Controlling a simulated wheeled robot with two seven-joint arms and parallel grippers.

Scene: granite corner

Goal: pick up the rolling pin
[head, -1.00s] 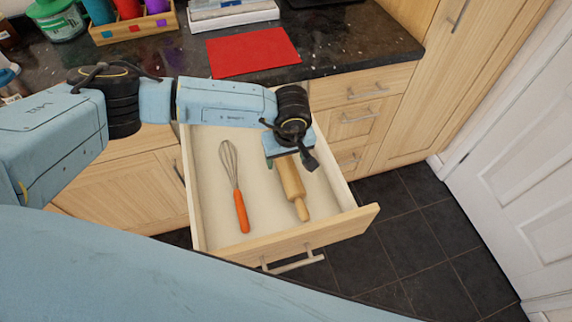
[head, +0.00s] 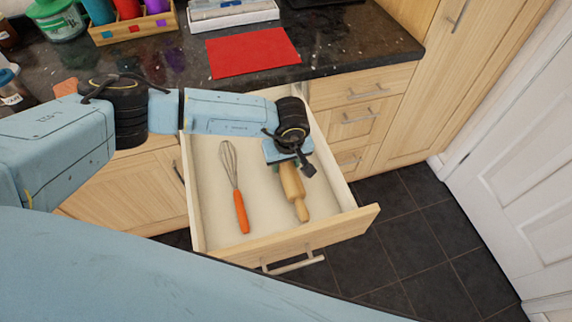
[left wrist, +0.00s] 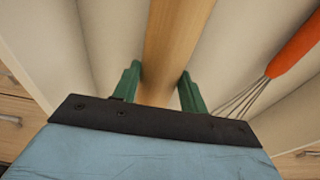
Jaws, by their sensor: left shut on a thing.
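The wooden rolling pin (head: 292,184) lies lengthwise in the right part of the open drawer (head: 245,256). My left gripper (head: 288,164) is over its far part, and the wrist hides the pin's far end in the head view. In the left wrist view, the green fingers of the gripper (left wrist: 160,72) stand on either side of the pin (left wrist: 177,35) and are shut on it. Whether the pin is clear of the drawer floor I cannot tell. My right gripper is in neither view.
A whisk with an orange handle (head: 241,212) lies left of the pin in the drawer. The drawer's walls enclose both. On the dark counter above are a red mat (head: 252,52), a wooden box of colored cups (head: 134,28) and a white tray (head: 234,17).

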